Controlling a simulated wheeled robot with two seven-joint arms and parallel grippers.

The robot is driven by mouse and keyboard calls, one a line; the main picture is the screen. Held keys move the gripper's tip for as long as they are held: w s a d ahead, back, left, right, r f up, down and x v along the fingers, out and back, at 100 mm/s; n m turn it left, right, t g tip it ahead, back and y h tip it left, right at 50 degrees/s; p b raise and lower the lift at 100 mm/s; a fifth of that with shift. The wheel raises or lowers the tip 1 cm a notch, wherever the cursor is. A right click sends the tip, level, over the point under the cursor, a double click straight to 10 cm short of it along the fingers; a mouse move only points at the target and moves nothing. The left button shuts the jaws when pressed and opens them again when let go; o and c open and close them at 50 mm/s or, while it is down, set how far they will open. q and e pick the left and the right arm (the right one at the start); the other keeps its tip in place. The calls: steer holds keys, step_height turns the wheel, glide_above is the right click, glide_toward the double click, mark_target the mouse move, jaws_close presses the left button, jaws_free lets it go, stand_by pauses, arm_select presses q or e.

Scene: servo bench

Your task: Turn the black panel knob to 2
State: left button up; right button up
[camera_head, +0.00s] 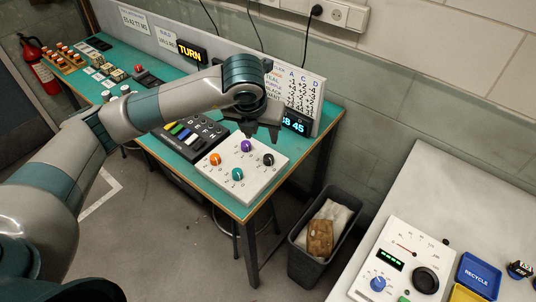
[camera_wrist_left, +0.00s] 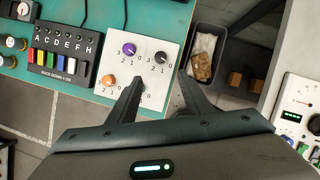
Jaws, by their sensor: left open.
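The white knob panel (camera_head: 238,183) lies on the teal bench near its right end, and it also shows in the left wrist view (camera_wrist_left: 168,98). Its black knob (camera_head: 268,159) is at the right corner; in the left wrist view this knob (camera_wrist_left: 161,57) has small numerals around it. Its pointer setting is too small to read. My left gripper (camera_head: 262,132) is above the panel, close to the black knob in the picture, open and empty. In the left wrist view the open fingers (camera_wrist_left: 162,86) point toward the panel, apart from the knob. My right gripper is not in view.
Orange (camera_head: 215,159), purple (camera_head: 246,146) and teal (camera_head: 237,174) knobs share the panel. A black keypad (camera_head: 190,137) with coloured keys lies to its left. A lit display (camera_head: 294,123) and a chart board (camera_head: 300,92) stand behind. A bin (camera_head: 298,257) stands right of the bench.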

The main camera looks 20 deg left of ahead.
mark_target(268, 157)
arm_select(q)
steer(key=shift+f, duration=0.1)
steer(key=p+x, duration=0.6)
steer(key=x, duration=1.1)
steer(key=shift+f, duration=0.15)
steer(key=c, duration=1)
